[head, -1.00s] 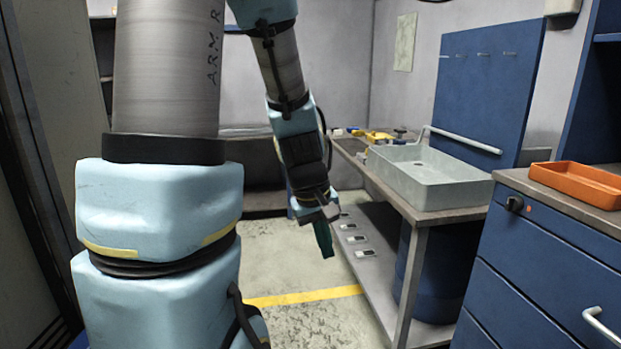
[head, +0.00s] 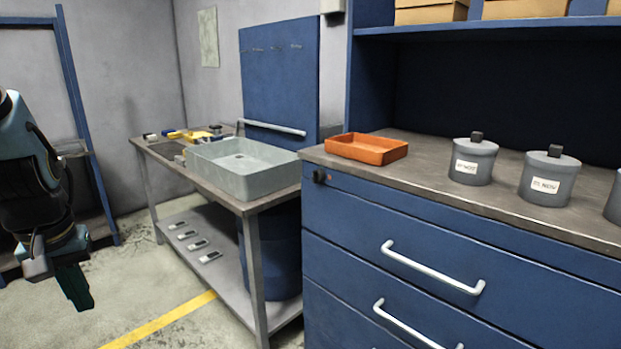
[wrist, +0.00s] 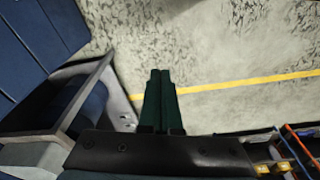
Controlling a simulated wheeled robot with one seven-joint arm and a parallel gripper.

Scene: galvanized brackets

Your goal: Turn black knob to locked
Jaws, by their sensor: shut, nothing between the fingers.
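The black knob (head: 319,176) is on the blue drawer cabinet (head: 420,225), at the top left corner of its front, beside a small red dot. The knob is small here, and I cannot tell which way it points. My gripper (head: 76,290) is at the left of the head view, pointing down over the floor, well to the left of the knob. In the wrist view my gripper (wrist: 160,75) shows its two green fingers together with nothing between them. The knob is not visible in the wrist view.
A workbench (head: 232,203) with a grey sink tray (head: 245,175) stands between my gripper and the cabinet. An orange tray (head: 366,149) and grey lidded canisters (head: 472,162) sit on the cabinet top. A drawer handle (head: 432,268) sticks out. Floor with a yellow line (head: 170,320) is clear.

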